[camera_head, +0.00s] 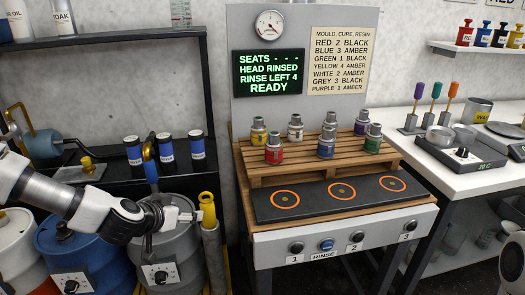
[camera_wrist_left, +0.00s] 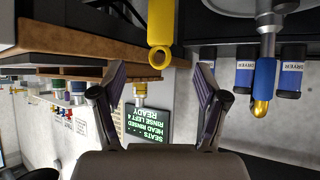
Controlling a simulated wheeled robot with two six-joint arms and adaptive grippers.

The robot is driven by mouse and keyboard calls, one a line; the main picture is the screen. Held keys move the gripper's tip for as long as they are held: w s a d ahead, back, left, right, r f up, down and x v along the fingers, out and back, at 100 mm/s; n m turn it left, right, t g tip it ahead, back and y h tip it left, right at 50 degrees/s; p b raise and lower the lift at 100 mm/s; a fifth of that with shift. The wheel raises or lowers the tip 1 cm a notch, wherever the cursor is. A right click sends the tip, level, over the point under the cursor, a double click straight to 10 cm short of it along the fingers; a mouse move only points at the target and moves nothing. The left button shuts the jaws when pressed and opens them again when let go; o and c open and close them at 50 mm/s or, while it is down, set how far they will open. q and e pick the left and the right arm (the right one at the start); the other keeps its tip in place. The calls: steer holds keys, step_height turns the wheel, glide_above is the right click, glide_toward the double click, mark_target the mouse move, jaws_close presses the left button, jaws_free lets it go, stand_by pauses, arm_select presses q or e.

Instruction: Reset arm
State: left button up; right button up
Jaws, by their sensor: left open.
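My left arm comes in from the left in the head view, over the drums. Its gripper (camera_head: 190,215) is above the grey drum's right side, close to a yellow-topped tool (camera_head: 208,208) on a grey post. In the left wrist view the two fingers of the left gripper (camera_wrist_left: 160,75) are spread with nothing between them. The yellow ring end of the tool (camera_wrist_left: 160,55) shows beyond and between the fingertips; I cannot tell whether anything touches. My right gripper does not show.
A blue drum (camera_head: 75,250) and a grey drum (camera_head: 178,245) stand below my left arm. A bench holds a wooden pallet (camera_head: 310,150) with several small coloured drums and a dark pad (camera_head: 330,195) with three orange rings. A screen (camera_head: 268,73) reads READY. A white counter (camera_head: 465,170) is at right.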

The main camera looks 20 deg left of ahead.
arm_select(q)
steer(key=s+d+f+m+g+p, duration=0.2)
steer(key=s+d+f+g, duration=0.15)
steer(key=s+f, duration=0.45)
steer(key=s+d+f+m+g+p, duration=0.25)
steer(key=s+f+g, duration=0.2)
steer(key=f, duration=0.55)
steer(key=s+d+f+n+g, duration=0.1)
steer(key=s+d+f+n, duration=0.1)
steer(key=s, duration=0.5)
steer(key=s+d+f+n+g, duration=0.2)
steer(key=s+d+f+n, duration=0.1)
steer(key=s+d, duration=0.3)
steer(key=shift+s+f+p, duration=0.4)
steer(key=shift+s+f, duration=0.2)
steer(key=shift+s, duration=0.05)
